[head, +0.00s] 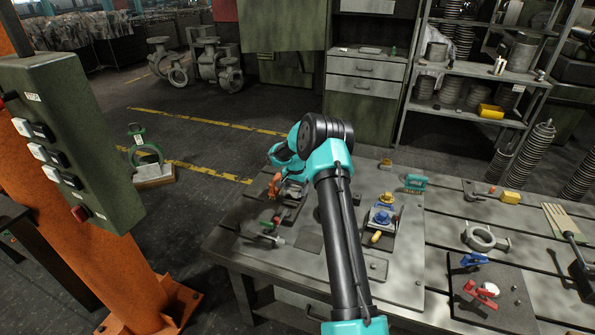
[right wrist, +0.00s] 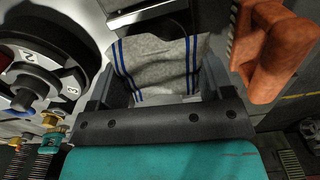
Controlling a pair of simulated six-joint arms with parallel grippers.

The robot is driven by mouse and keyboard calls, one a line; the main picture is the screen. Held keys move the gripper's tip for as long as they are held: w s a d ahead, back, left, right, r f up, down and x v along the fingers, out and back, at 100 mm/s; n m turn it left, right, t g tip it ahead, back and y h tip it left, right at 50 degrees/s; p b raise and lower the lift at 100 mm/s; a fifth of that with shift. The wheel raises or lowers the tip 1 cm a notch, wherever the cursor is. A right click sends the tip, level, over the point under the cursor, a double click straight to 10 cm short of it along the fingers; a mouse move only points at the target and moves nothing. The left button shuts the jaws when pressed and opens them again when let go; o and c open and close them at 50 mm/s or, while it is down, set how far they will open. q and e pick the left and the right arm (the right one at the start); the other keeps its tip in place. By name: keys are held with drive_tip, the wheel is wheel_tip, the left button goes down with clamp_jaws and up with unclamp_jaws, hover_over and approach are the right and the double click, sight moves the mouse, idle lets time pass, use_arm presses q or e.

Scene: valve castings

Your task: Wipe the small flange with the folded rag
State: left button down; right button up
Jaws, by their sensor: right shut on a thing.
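The folded rag (right wrist: 160,70) is grey cloth with blue stripes. In the right wrist view it lies between the two dark fingers of my right gripper (right wrist: 165,82), which is shut on it. In the head view my right arm reaches over the left part of the workbench (head: 312,241), and its wrist hides most of the gripper and the rag. A grey ring-shaped casting (head: 482,238) lies on the right part of the bench, well away from the gripper. I cannot tell for sure which piece is the small flange. My left gripper is not in view.
An orange part (right wrist: 268,50) stands close right of the gripper in the right wrist view, and a black numbered dial (right wrist: 45,75) is at left. A blue and yellow fixture (head: 380,217) and a dark mat (head: 500,310) with small valves occupy the bench.

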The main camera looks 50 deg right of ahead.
sight(293, 199)
drive_tip(key=shift+s+a, duration=0.3)
drive_tip(key=shift+a, duration=0.45)
drive_tip(key=shift+s+a, duration=0.25)
drive_tip(key=shift+a, duration=0.5)
drive_tip(key=shift+w+d, duration=0.25)
drive_tip(key=shift+d, duration=0.5)
drive_tip(key=shift+w+d, duration=0.3)
drive_tip(key=shift+d, duration=0.4)
drive_tip(key=shift+w+d, duration=0.25)
drive_tip(key=shift+d, duration=0.5)
drive_tip(key=shift+a, duration=0.3)
drive_tip(key=shift+s+a, duration=0.25)
drive_tip(key=shift+a, duration=0.4)
drive_tip(key=shift+s+a, duration=0.3)
drive_tip(key=shift+a, duration=0.35)
drive_tip(key=shift+s+a, duration=0.25)
drive_tip(key=shift+a, duration=0.4)
drive_tip(key=shift+w+d, duration=0.25)
drive_tip(key=shift+d, duration=0.55)
drive_tip(key=shift+w+d, duration=0.3)
drive_tip(key=shift+d, duration=0.45)
drive_tip(key=shift+w+d, duration=0.25)
drive_tip(key=shift+d, duration=0.55)
drive_tip(key=shift+a+r, duration=0.15)
drive_tip(key=shift+r, duration=3.95)
